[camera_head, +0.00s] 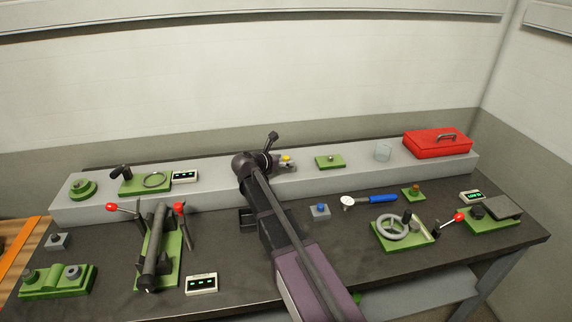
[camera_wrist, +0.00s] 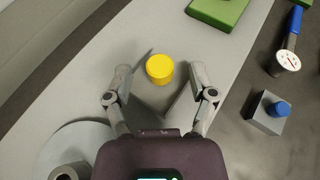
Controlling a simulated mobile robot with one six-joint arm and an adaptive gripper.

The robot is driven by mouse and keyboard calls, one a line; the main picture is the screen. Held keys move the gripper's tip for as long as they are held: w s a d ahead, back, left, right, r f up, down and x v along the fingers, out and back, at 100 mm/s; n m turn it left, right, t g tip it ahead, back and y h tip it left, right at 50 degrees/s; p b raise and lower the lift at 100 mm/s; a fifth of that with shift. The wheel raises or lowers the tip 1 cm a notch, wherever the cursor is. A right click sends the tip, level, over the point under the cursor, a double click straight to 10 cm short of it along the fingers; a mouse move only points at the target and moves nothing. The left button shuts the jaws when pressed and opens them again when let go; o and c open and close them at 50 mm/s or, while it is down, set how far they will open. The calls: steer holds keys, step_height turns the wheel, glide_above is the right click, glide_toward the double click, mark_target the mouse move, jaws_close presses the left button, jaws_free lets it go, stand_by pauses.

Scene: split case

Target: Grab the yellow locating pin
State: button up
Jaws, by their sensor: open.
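The yellow locating pin (camera_wrist: 159,69) shows a round yellow top in the wrist view. My gripper is open and empty, and neither finger visibly touches the pin. In the head view the yellow pin (camera_head: 286,158) shows as a small spot just right of my gripper (camera_head: 284,164). Whatever lies under the yellow top is hidden.
A blue button box (camera_head: 320,211) and a blue-handled tool (camera_head: 369,199) lie below on the dark bench.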

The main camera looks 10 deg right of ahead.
steer(key=shift+w+d+f, duration=0.15)
steer(key=shift+d, duration=0.1)
stand_by(0.4)
jaws_close()
